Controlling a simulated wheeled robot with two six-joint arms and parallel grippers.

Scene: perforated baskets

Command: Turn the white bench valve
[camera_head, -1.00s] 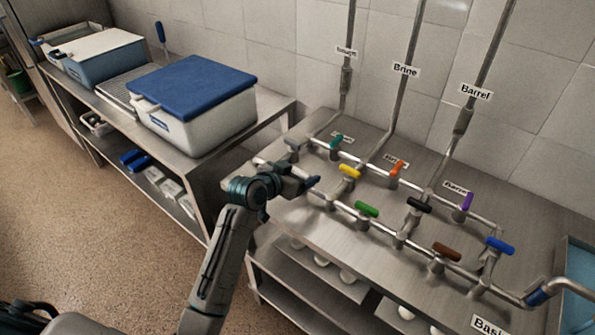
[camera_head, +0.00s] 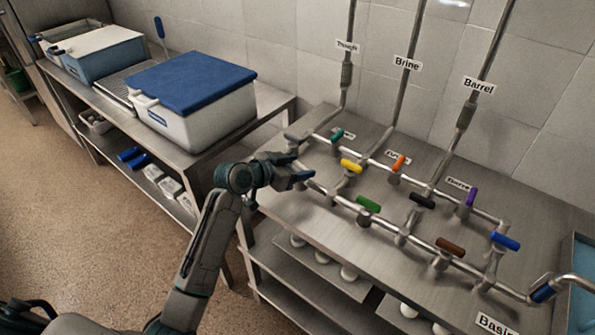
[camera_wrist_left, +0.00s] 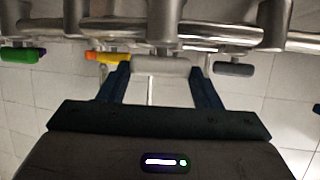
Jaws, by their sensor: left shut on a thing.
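The white bench valve's handle (camera_wrist_left: 162,65) shows in the left wrist view as a pale bar between my left gripper's two fingers (camera_wrist_left: 160,72). The bar runs crosswise from one finger to the other, and the gripper is shut on it. In the head view my left gripper (camera_head: 302,172) is at the left end of the bench pipework, and it hides the white handle there. The valve's pipe fitting (camera_wrist_left: 164,22) is just above the handle in the wrist view. My right gripper is not in view.
Close by are a yellow handle (camera_head: 351,167), a grey handle (camera_wrist_left: 234,69), a teal handle (camera_head: 337,135) and a green handle (camera_head: 368,204). More coloured handles line the pipes to the right. A blue-lidded box (camera_head: 190,100) stands on the left counter.

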